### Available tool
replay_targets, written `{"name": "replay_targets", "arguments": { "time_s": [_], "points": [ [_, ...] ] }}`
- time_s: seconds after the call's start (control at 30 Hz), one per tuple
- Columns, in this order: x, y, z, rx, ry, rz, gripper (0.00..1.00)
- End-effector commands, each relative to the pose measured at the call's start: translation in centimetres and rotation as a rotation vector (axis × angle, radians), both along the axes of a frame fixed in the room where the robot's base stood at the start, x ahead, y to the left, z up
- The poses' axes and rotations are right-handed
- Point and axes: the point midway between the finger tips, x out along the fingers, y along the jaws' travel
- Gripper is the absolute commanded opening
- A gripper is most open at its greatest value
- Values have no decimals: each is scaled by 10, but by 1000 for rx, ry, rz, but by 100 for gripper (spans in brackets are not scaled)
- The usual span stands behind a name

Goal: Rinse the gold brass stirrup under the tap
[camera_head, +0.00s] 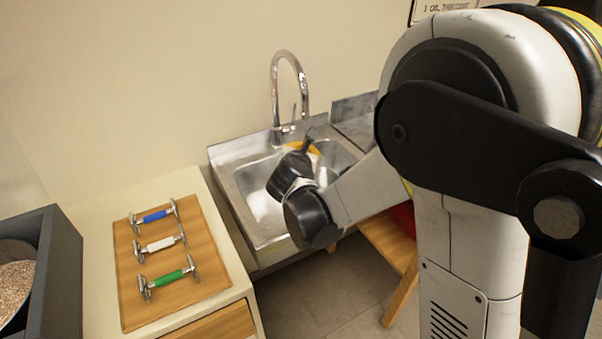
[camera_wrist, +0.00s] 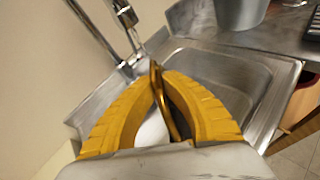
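My gripper (camera_wrist: 157,75) has yellow fingers that meet at their tips around a thin gold piece, the gold brass stirrup (camera_wrist: 167,105), seen nearly edge-on in the wrist view. The gripper is over the steel sink basin (camera_wrist: 225,72). In the head view my dark wrist hides most of it, and only a bit of yellow finger shows. The chrome tap (camera_head: 277,82) arches over the back of the sink (camera_head: 244,200), and its lower part (camera_wrist: 130,40) shows just beyond the fingertips. I cannot make out any running water.
A counter at the left holds a wooden board (camera_head: 197,232) with blue, white and green-handled metal pieces. A dark box (camera_head: 62,275) stands at the far left. A wooden stool (camera_head: 385,240) is right of the sink.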

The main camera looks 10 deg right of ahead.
Motion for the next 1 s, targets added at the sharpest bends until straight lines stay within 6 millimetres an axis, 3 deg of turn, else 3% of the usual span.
{"name": "replay_targets", "arguments": {
  "time_s": [0.27, 1.0],
  "points": [
    [-4, -3, 0, 1, 0, 0, 0],
    [-61, -36, 0, 0, -1, -1, 0]
  ]
}}
